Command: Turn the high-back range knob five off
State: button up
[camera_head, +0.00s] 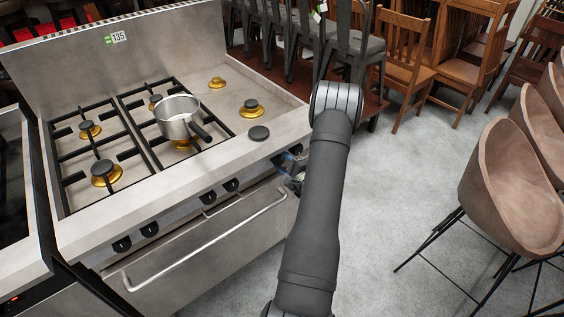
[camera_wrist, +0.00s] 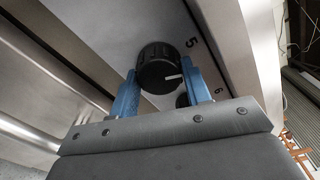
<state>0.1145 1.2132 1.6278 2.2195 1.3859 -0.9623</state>
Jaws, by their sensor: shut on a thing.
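The high-back range (camera_head: 226,151) is a steel stove with a tall back panel, in the left half of the head view. Knob five (camera_wrist: 158,68) is black and round with a white pointer line, beside a printed 5 in the wrist view. The pointer aims to the right in that picture. My gripper (camera_wrist: 163,88) has its two blue fingers on either side of this knob, shut on it. In the head view my gripper (camera_head: 292,165) is at the right end of the range front, mostly hidden by my arm.
Another knob (camera_wrist: 182,100), by a printed 6, sits close behind the right finger. Several black knobs (camera_head: 232,185) line the front above the oven handle (camera_head: 205,240). A steel pot (camera_head: 176,125) stands on a burner.

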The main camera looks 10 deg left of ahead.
jog(key=shift+n, duration=2)
jog(key=o, duration=1)
jog(key=v, duration=1.7)
jog(key=shift+s+d+r, duration=0.15)
jog(key=shift+s+d, duration=0.05)
jog(key=x, duration=1.7)
jog(key=shift+w+a, duration=0.2)
